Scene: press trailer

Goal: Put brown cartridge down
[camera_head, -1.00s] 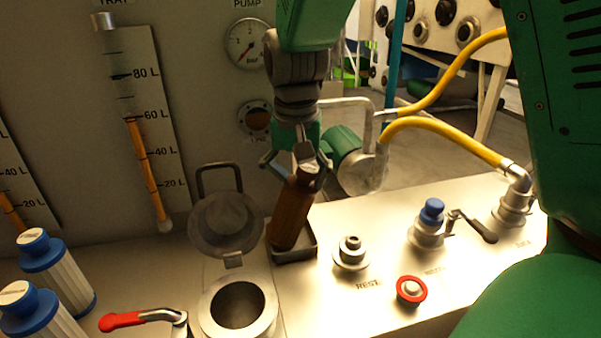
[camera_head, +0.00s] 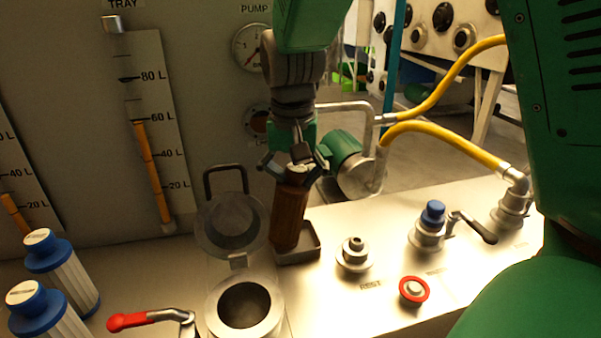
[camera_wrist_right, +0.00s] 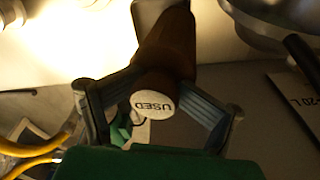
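The brown cartridge (camera_head: 289,214) stands nearly upright, its lower end at a small square metal tray (camera_head: 312,246) on the bench. Whether it rests on the tray floor is hidden. My right gripper (camera_head: 295,176) points down at its upper end. In the right wrist view the fingers of the right gripper (camera_wrist_right: 158,92) lie on both sides of the cartridge (camera_wrist_right: 166,48) and seem to touch it. Its pale end cap, marked "USED", faces that camera. My left gripper is not in view.
Left of the tray is a round port (camera_head: 244,305) with its lid (camera_head: 232,225) raised. A red-handled valve (camera_head: 135,320) and blue-capped cartridges (camera_head: 62,273) stand further left. A metal fitting (camera_head: 355,254), red button (camera_head: 414,291) and blue-topped valve (camera_head: 431,226) are at right.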

